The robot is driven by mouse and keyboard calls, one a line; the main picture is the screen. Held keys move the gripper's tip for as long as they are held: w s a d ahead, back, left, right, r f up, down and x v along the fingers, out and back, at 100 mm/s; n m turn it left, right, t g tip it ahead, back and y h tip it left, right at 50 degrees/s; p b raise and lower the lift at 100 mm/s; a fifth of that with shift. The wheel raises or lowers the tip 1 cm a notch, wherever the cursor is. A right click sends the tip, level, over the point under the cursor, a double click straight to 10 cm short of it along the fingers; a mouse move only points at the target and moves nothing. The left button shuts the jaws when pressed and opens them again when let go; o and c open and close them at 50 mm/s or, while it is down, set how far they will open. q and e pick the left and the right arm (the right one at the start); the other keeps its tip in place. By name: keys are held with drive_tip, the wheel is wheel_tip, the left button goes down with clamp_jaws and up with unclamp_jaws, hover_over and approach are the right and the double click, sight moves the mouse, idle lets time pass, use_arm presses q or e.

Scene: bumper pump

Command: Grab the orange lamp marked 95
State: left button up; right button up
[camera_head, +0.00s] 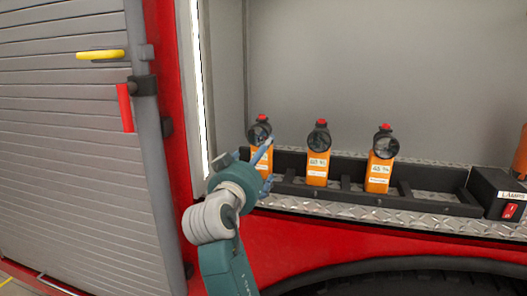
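Three orange lamps with black heads and red tops stand upright in a black rack. The left lamp (259,140) is partly hidden by my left gripper (266,168). The middle lamp (317,165) and the right lamp (380,170) are in full view, with white labels too small to read surely. The left lamp's label is mostly hidden, so I cannot tell which lamp is marked 95. My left gripper's bluish fingers are spread apart in front of the left lamp's body. I cannot tell whether they touch it. My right gripper is out of view.
The black rack (432,203) sits on a diamond-plate ledge (350,212) in a red vehicle's compartment. A box with a red switch (510,211) labelled LAMPS and another orange object (521,155) are at right. A grey shutter (70,150) with a yellow handle stands left.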

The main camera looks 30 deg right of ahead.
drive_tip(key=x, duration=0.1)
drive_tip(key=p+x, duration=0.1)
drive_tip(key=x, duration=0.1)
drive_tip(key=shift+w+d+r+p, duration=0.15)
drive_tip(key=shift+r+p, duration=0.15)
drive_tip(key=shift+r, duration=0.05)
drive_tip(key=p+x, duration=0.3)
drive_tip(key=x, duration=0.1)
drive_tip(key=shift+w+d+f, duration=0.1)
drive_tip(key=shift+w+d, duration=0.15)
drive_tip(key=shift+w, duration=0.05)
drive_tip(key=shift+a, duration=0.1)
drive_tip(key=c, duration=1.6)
use_arm(q)
drive_tip(key=r, duration=0.1)
drive_tip(key=s+r, duration=0.1)
drive_tip(key=r, duration=0.1)
drive_tip(key=a+r, duration=0.1)
drive_tip(key=r, duration=0.1)
drive_tip(key=shift+s, duration=0.35)
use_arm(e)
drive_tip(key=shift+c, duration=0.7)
